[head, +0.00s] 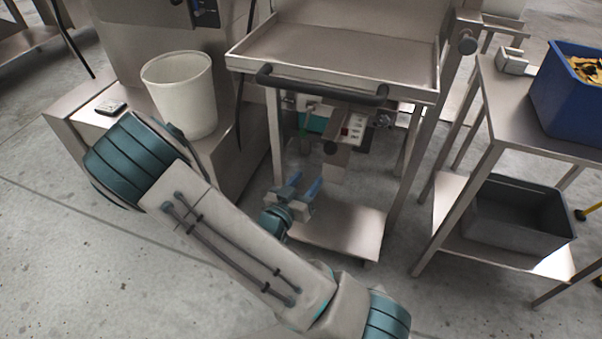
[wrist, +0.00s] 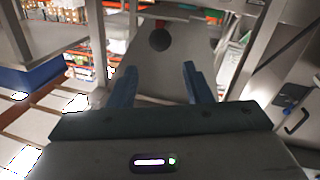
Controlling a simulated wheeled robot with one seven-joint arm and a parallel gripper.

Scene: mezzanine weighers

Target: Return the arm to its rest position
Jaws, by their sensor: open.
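My gripper (head: 303,188) is open and empty in the head view, with its blue fingers pointing up and away, in front of the steel stand with the tray top. It hangs above the stand's lower shelf (head: 338,232), near the hanging metal chute under the tray. In the wrist view my gripper (wrist: 163,88) shows both blue fingers spread apart with nothing between them. A grey metal surface with a dark round knob (wrist: 160,40) lies beyond the fingertips. My arm crosses the lower left of the head view and hides part of the floor.
A steel tray (head: 340,78) with a dark handle (head: 322,84) stands over the gripper. A white bucket (head: 183,92) stands on a plinth at left. A side table (head: 517,105) at right holds a blue bin (head: 568,98); a grey crate (head: 516,215) sits below. Floor is open at front.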

